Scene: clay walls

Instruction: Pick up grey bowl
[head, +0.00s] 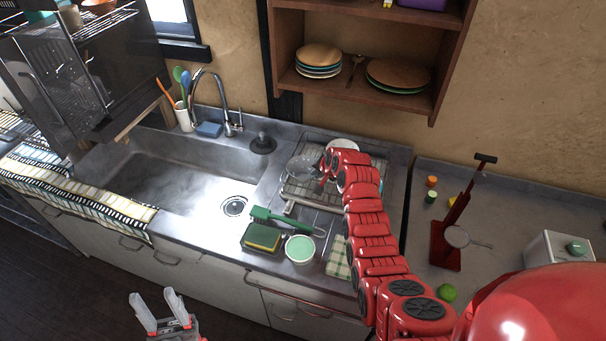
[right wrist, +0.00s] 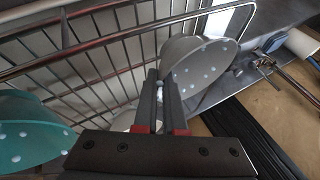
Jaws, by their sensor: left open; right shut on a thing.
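The grey bowl with pale dots (right wrist: 200,65) is tilted in the wire dish rack, at the fingertips of my right gripper (right wrist: 163,82) in the right wrist view. The gripper is shut on its edge. In the head view the grey bowl (head: 302,167) shows at the rack's left side, beside my right gripper (head: 323,172), which is partly hidden by its wrist. My left gripper (head: 160,305) is open and empty in front of the counter, low in the head view.
A teal dotted bowl (right wrist: 30,130) is near the gripper's left side in the right wrist view. The wire rack (right wrist: 100,50) has close bars. The sink (head: 180,185), a sponge (head: 262,238) and a green-filled bowl (head: 300,248) lie left and in front. Shelves (head: 440,90) hang above.

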